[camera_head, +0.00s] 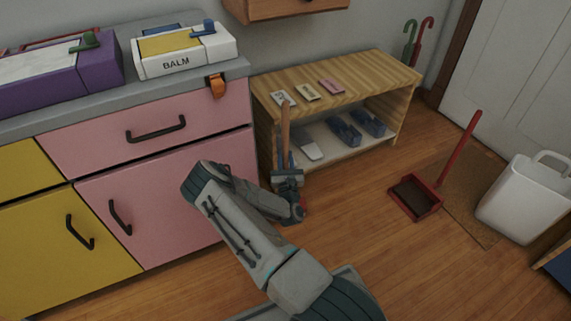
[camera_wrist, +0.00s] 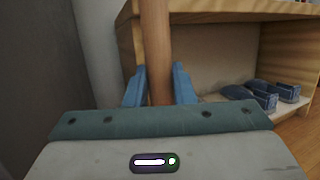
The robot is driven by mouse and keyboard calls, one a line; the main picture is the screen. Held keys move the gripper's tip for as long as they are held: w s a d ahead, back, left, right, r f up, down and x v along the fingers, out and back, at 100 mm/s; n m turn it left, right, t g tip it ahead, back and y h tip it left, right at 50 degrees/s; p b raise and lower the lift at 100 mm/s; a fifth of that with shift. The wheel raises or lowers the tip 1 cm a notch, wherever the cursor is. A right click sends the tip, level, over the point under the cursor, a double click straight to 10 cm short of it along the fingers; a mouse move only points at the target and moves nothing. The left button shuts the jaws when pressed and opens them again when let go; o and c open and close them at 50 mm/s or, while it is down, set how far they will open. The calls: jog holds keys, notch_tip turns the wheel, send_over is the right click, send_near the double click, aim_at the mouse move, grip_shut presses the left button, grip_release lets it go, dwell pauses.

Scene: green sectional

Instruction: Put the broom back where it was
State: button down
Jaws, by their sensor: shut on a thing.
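The broom shows as a wooden handle (camera_head: 285,125), standing nearly upright in front of the left end of the wooden shoe bench (camera_head: 355,75). In the wrist view the handle (camera_wrist: 155,45) runs between the two blue fingers. My gripper (camera_head: 285,162) is shut on this handle; it also shows in the wrist view (camera_wrist: 158,88). The broom's lower end is mostly hidden by my arm and gripper; a bit of red shows low beside them. An orange clip-like holder (camera_head: 216,86) is on the counter's right front corner and looks empty.
Pink cabinets (camera_head: 160,210) stand close to the left of my arm. Blue shoes (camera_head: 345,132) lie on the bench's lower shelf. A red dustpan (camera_head: 415,197) and a white bin (camera_head: 522,200) stand to the right. The wooden floor between bench and dustpan is clear.

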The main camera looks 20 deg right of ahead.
jog(key=shift+f, duration=0.35)
jog(key=c, duration=1.2)
grip_release()
jog(key=shift+c, duration=0.2)
